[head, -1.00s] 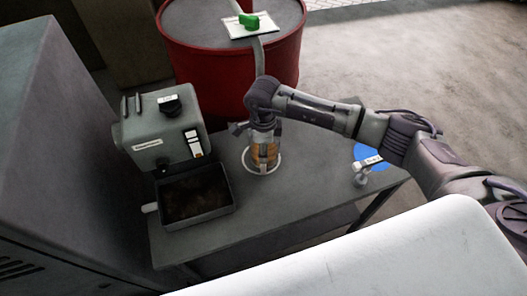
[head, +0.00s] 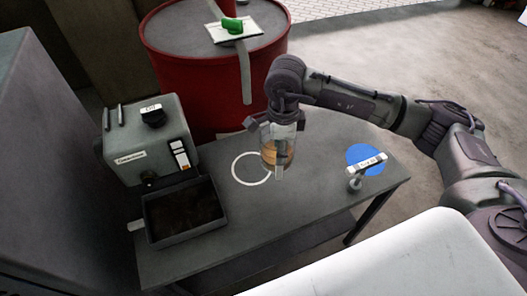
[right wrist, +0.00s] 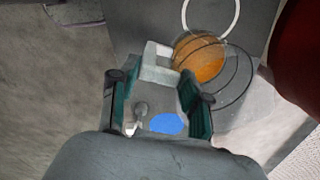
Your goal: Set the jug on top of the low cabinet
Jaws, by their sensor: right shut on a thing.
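The jug (head: 279,157) is clear, with amber liquid in it. My right gripper (head: 277,128) is shut on it and holds it roughly upright above the grey table, just right of a white ring (head: 251,169). In the right wrist view the jug (right wrist: 201,59) shows beyond my right gripper (right wrist: 158,102), with its pale handle part between the fingers. A large grey cabinet (head: 50,160) stands at the left edge; I cannot tell if it is the low cabinet. My left gripper is not in view.
On the table (head: 270,218) stand a grey machine (head: 150,140), a dark-filled tray (head: 186,235) and a small labelled stand (head: 355,184) by a blue disc (head: 362,152). A red drum (head: 190,85) stands behind. Open floor lies to the right.

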